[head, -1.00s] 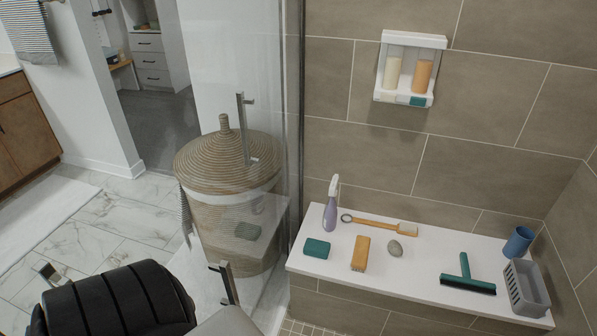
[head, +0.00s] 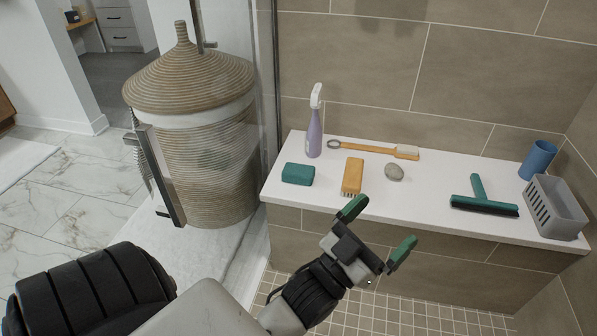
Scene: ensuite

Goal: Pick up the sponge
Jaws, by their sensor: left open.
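The sponge (head: 298,173), a teal rounded block, lies flat near the left end of the white bench (head: 345,218). My left gripper (head: 378,229) has green fingertips spread apart and nothing between them. In the picture it shows in front of and below the bench's front edge, to the right of the sponge and apart from it. My right gripper is out of view.
A lilac spray bottle (head: 314,130) stands behind the sponge. A wooden brush (head: 353,176), long-handled brush (head: 370,148), grey stone (head: 394,172), squeegee (head: 482,200), blue cup (head: 538,160) and grey basket (head: 556,208) are further right. A wicker hamper (head: 195,150) stands left.

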